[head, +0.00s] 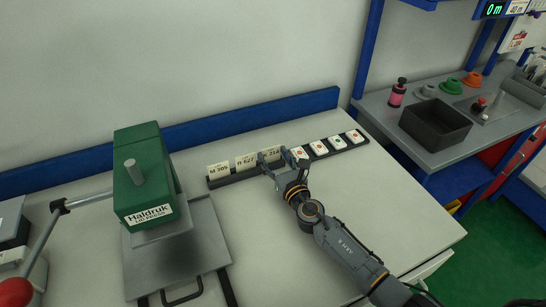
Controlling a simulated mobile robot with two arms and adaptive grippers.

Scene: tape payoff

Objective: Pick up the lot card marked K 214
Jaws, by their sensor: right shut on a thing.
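The lot card ending in 214 (271,151) is upright at the dark rack (232,180) on the light bench; its first letter is partly hidden. My right gripper (274,159) is at this card, with its fingers at the card's sides, shut on it. The fingers cover the card's lower part, so I cannot tell whether it is clear of the slot. The cards M 305 (218,169) and R 627 (246,161) stand to its left in the same rack. My left gripper is not in view.
Several white tiles with coloured dots (319,148) sit in the rack to the right of my gripper. A green Haldruk press (143,175) stands at left, with a red-knobbed lever. A side bench at right holds a black bin (435,124). The bench front right is clear beside my arm.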

